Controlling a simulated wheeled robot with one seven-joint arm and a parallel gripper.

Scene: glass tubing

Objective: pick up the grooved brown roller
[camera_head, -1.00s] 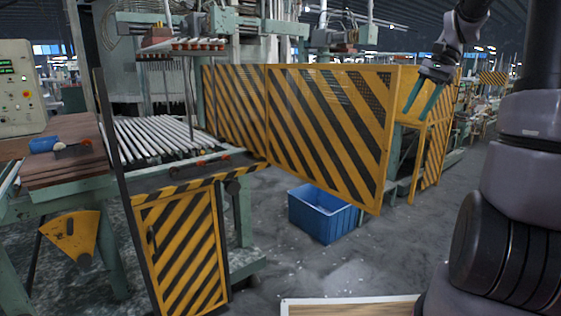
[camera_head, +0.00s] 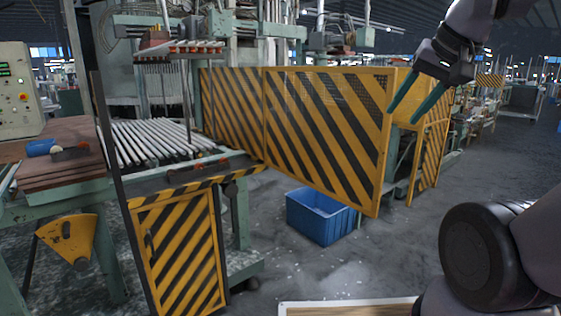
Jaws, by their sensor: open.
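My gripper (camera_head: 402,117) is at the upper right, in front of the yellow-and-black striped panels. Its two teal fingers point down and left, apart and with nothing between them. I cannot make out a grooved brown roller for certain. A blue object (camera_head: 41,147) lies on the brown tabletop (camera_head: 60,175) at the far left. Beside it is a small dark and whitish item (camera_head: 70,153), too small to identify. My gripper is far to the right of this table.
Striped panels (camera_head: 325,130) stand across the middle, and a striped gate (camera_head: 178,255) at front left. A blue crate (camera_head: 318,220) sits on the floor. A light-rimmed wooden surface (camera_head: 350,309) shows at the bottom edge. White rods (camera_head: 150,138) lie on the machine bed.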

